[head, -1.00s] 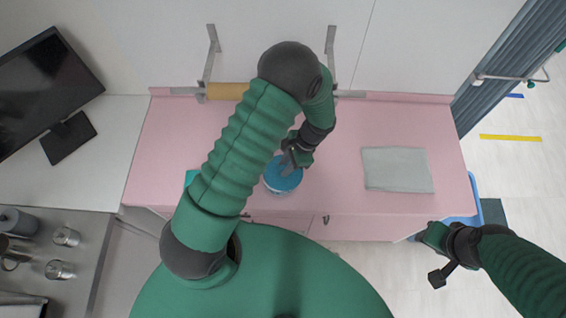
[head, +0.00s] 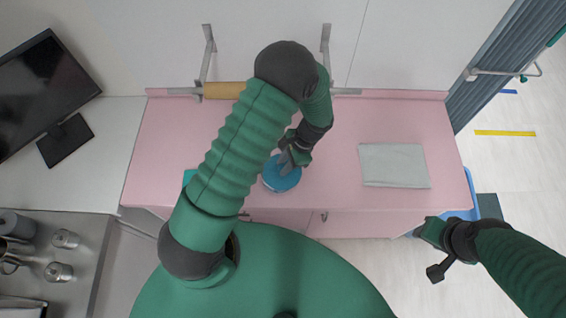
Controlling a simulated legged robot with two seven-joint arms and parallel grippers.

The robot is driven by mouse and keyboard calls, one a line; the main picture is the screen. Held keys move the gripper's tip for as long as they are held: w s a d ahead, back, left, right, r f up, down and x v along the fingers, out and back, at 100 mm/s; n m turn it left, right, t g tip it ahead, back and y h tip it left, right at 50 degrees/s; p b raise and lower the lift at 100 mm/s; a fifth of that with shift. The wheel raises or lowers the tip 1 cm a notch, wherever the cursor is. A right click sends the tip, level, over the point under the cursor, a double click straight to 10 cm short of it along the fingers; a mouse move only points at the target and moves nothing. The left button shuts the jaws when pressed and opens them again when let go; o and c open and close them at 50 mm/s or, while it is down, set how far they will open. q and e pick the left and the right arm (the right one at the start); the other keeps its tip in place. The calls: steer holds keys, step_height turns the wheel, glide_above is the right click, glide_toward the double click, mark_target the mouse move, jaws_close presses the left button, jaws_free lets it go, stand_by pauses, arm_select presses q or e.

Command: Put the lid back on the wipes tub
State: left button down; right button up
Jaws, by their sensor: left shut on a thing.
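The round blue lid (head: 281,179) is on the pink counter's near middle, at the top of the wipes tub. The tub is almost wholly hidden under the lid, with only a pale edge showing around it. I cannot tell whether the lid is seated or just above the rim. My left gripper (head: 287,163) reaches down from behind and is shut on the lid at its upper side. My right gripper (head: 428,236) is away at the lower right, off the counter's front edge, with nothing visible in it; its jaws are unclear.
A folded grey cloth (head: 394,166) lies on the right of the pink counter (head: 340,125). A teal thing (head: 189,177) is partly hidden behind my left arm. A blue bin (head: 467,205) stands beyond the right end. A monitor (head: 45,85) and metal canisters (head: 64,239) are at the left.

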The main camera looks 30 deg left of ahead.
arm_select(q)
steer(key=shift+w+a+f, duration=0.1)
steer(key=shift+a+f, duration=0.05)
steer(key=shift+a, duration=0.6)
arm_select(e)
steer(key=shift+a+r, duration=0.2)
steer(key=shift+a, duration=0.5)
arm_select(q)
steer(key=shift+s+d, duration=0.2)
steer(key=shift+d, duration=0.05)
arm_select(e)
steer(key=shift+d+f, duration=0.1)
steer(key=shift+d, duration=0.35)
arm_select(q)
steer(key=shift+a, duration=0.1)
arm_select(e)
steer(key=shift+a, duration=0.1)
arm_select(q)
steer(key=shift+a+f, duration=0.15)
steer(key=shift+a, duration=0.3)
arm_select(e)
steer(key=shift+a, duration=0.2)
arm_select(q)
steer(key=shift+d, duration=0.2)
arm_select(e)
steer(key=shift+d, duration=0.2)
steer(key=shift+a, duration=0.15)
